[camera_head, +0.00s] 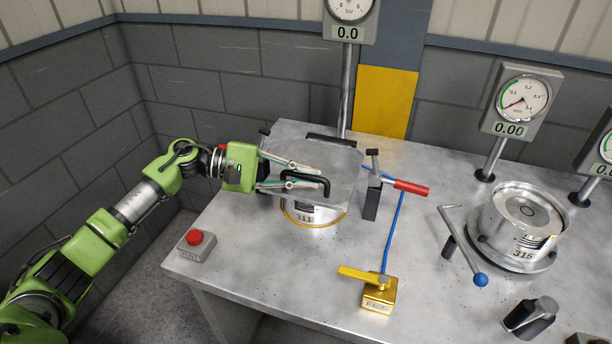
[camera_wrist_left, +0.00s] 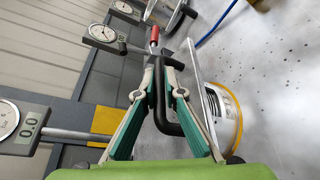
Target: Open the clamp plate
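The clamp plate (camera_head: 345,163) is a grey metal plate lying flat above a round silver housing (camera_head: 312,217) marked 311 with a yellowish ring at its base. A black U-shaped handle (camera_head: 325,185) stands on the plate; it also shows in the left wrist view (camera_wrist_left: 158,100). My left gripper (camera_head: 318,177) reaches in from the left over the plate. Its fingers (camera_wrist_left: 161,72) angle inward with the handle between their tips and look closed on it. A red-handled latch (camera_head: 410,187) on a dark post stands right of the plate, its lever pointing right. My right gripper is out of view.
A red button box (camera_head: 196,245) stands at the bench's left edge. A yellow valve (camera_head: 378,290) with a blue line lies in front. A second station (camera_head: 520,225) marked 315, with a blue-knobbed lever, is at right. A gauge post (camera_head: 346,90) rises behind the plate.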

